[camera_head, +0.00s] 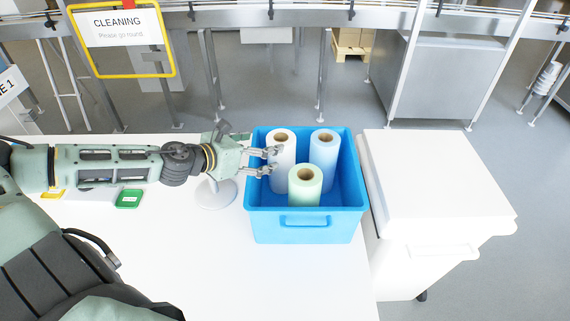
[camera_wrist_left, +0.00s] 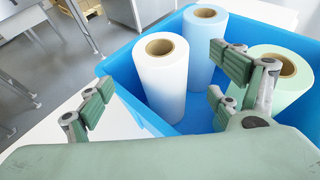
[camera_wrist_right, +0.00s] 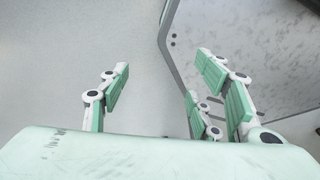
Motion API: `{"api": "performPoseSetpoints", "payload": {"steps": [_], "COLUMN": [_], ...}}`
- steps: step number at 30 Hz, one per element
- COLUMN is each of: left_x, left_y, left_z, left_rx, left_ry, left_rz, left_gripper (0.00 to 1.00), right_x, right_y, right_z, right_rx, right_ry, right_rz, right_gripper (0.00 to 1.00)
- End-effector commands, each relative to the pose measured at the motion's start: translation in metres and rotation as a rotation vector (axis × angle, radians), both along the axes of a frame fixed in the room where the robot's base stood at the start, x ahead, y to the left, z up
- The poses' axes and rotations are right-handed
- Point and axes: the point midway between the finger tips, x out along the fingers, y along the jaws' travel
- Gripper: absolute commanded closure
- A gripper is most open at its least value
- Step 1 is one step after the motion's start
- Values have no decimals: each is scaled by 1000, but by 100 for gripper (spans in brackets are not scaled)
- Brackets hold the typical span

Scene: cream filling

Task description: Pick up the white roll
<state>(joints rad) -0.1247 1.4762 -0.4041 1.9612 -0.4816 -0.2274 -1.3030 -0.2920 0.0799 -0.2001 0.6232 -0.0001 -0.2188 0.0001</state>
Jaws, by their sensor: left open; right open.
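The white roll (camera_head: 282,152) stands upright in the back left of a blue crate (camera_head: 305,237). In the left wrist view the white roll (camera_wrist_left: 163,85) stands ahead of my left gripper. My left gripper (camera_head: 275,160) is open, its fingers reaching over the crate's left rim toward the roll. In the left wrist view its fingers (camera_wrist_left: 165,95) are spread, with the roll between them in the picture; I cannot tell if they touch it. My right gripper (camera_wrist_right: 160,100) is open and empty, away from the crate; it is not in the head view.
A light blue roll (camera_head: 323,150) stands right of the white roll, and a pale green roll (camera_head: 305,188) stands in front. The crate sits on a white table (camera_head: 200,255). A white cabinet (camera_head: 435,175) stands at the right. A round white base (camera_head: 215,195) lies under my left wrist.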

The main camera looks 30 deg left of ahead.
Motion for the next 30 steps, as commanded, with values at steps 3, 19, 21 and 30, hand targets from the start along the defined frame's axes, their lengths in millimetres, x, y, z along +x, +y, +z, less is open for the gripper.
{"api": "performPoseSetpoints", "payload": {"steps": [3,19,21,30], "left_x": [6,24,28,59], "left_y": [1,-7,-8,-15], "left_z": [3,-7,-7,-19], "left_rx": [-4,-2,-3,-4], "left_ry": [-4,-2,-3,-3], "left_rz": [8,-3,-1,-1], "left_gripper": [15,15,15,15], "right_x": [-8,-11,-8,-7], "right_y": [1,0,1,1], "right_z": [7,21,25,47], "right_rx": [1,0,0,1], "right_ry": [11,16,12,9], "right_rz": [0,0,0,0], "right_gripper": [42,42,42,42]}}
